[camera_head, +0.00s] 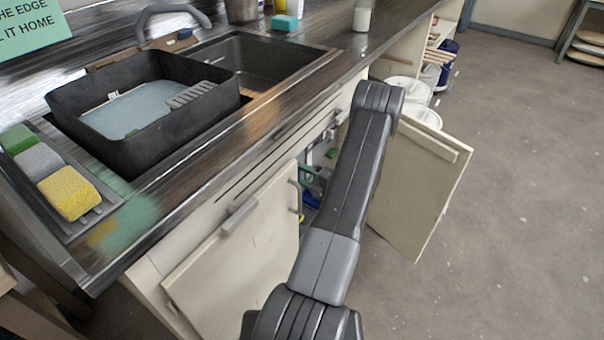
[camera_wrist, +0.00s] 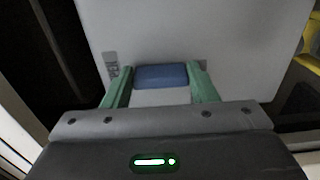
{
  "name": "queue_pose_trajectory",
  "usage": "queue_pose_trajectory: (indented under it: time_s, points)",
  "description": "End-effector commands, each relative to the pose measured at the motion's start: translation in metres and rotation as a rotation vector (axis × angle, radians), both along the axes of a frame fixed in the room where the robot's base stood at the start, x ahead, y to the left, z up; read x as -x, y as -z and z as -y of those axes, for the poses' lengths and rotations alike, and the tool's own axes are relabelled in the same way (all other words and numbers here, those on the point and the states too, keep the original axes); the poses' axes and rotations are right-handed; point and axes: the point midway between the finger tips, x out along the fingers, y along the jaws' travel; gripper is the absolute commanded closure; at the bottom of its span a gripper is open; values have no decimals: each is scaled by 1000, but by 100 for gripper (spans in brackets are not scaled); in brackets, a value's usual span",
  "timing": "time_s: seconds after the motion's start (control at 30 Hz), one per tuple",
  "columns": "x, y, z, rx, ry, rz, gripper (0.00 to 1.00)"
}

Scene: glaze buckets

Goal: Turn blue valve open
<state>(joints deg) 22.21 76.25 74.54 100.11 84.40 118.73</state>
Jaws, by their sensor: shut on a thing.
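In the wrist view, my gripper (camera_wrist: 160,70) has its two green fingers on either side of a blue block-shaped part, the blue valve's handle (camera_wrist: 160,78). The fingers are shut on it. A pale grey surface lies behind it. In the head view, my arm reaches down into the open cabinet under the sink. Green finger parts and a small patch of blue (camera_head: 311,199) show in the cabinet's dark opening, left of my arm. My arm and the cabinet door hide most of the inside, so how far the valve is turned cannot be told.
One cabinet door (camera_head: 228,248) stands at the left of the opening, and another door (camera_head: 415,185) is swung out to the right. The counter with a sink (camera_head: 270,60) and black basin (camera_head: 150,150) lies above. White buckets (camera_head: 408,90) stand behind the right door. The floor at right is clear.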

Motion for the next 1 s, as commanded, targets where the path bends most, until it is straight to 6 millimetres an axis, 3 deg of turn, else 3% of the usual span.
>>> queue_pose_trajectory:
  time_s: [0.47,0.5,0.6,1.0]
  points:
    - [0,1,0,-9,1,-16,70]
    - [0,1,0,-9,1,-16,45]
    - [0,1,0,-9,1,-15,26]
    - [4,0,7,-9,1,-13,25]
